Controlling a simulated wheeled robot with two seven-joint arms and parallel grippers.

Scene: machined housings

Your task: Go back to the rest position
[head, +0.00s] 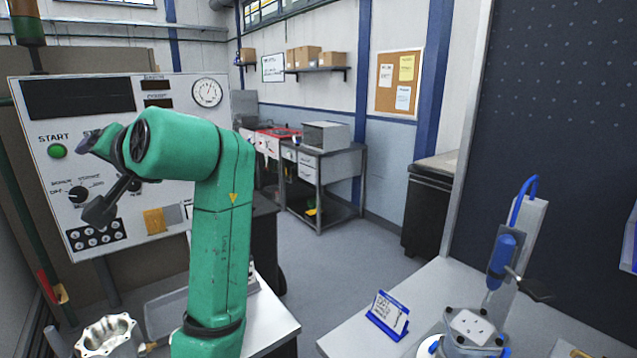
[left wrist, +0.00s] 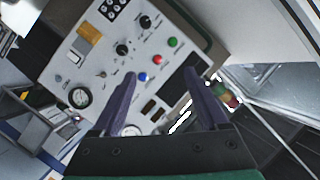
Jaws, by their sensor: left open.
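My left gripper (head: 90,175) is raised in front of the control panel (head: 120,100), on my green arm coming up from the lower left. Its two dark fingers are spread apart with nothing between them. In the left wrist view the open left gripper (left wrist: 162,92) points at the panel (left wrist: 165,50), with its buttons and knobs behind the fingers. I cannot tell the exact gap to the panel. My right gripper is not in view. A silver machined housing (head: 108,335) sits at the bottom left of the head view, partly cut off by the edge.
A bench at the right holds a blue-framed sign (head: 388,315), a fixture with a plate (head: 473,328) and a blue tool (head: 503,254) on a stand. The panel has a green start button (head: 57,151) and a gauge (head: 207,92). Open floor (head: 345,260) lies between the benches.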

